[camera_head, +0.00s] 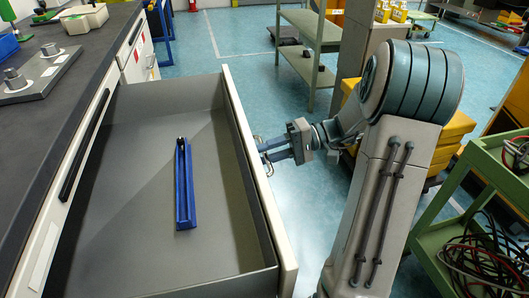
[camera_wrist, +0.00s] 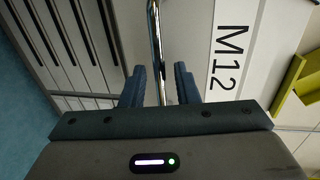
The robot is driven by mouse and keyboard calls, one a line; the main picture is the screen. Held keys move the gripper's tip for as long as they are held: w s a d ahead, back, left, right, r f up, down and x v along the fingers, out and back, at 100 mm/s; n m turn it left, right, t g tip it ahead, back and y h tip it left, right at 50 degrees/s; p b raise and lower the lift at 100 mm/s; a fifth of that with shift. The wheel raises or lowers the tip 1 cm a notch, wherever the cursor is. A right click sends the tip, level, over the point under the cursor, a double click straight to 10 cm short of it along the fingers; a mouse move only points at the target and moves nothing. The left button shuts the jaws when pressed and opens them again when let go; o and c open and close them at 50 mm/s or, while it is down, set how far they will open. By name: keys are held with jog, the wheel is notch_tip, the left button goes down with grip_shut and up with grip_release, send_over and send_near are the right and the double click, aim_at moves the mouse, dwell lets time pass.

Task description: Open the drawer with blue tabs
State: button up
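A grey drawer (camera_head: 130,215) with a cream front (camera_head: 262,190) stands pulled far out from the workbench in the head view. A long blue piece (camera_head: 185,185) lies inside it, with a small dark part at its far end. The drawer front also shows in the wrist view (camera_wrist: 205,50), marked "M12". A chrome bar handle (camera_wrist: 154,40) runs between the fingers of my gripper (camera_wrist: 160,82). The fingers stand apart on both sides of the bar, with a visible gap on the right. In the head view my gripper (camera_head: 268,150) is at the outer side of the drawer front.
The dark workbench top (camera_head: 60,115) holds metal fixtures (camera_head: 45,70) at left. A closed drawer with a black handle (camera_head: 85,145) is in the bench front. A green cart (camera_head: 440,225) with cables stands at right. Shelves and yellow bins (camera_head: 450,130) are behind my arm.

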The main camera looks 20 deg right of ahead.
jog(key=d+r+p, duration=0.1)
jog(key=d+r, duration=0.1)
jog(key=d, duration=1)
jog(key=shift+s+d+r, duration=0.2)
jog(key=shift+s+r, duration=0.05)
jog(key=shift+s, duration=0.05)
jog(key=shift+a, duration=0.1)
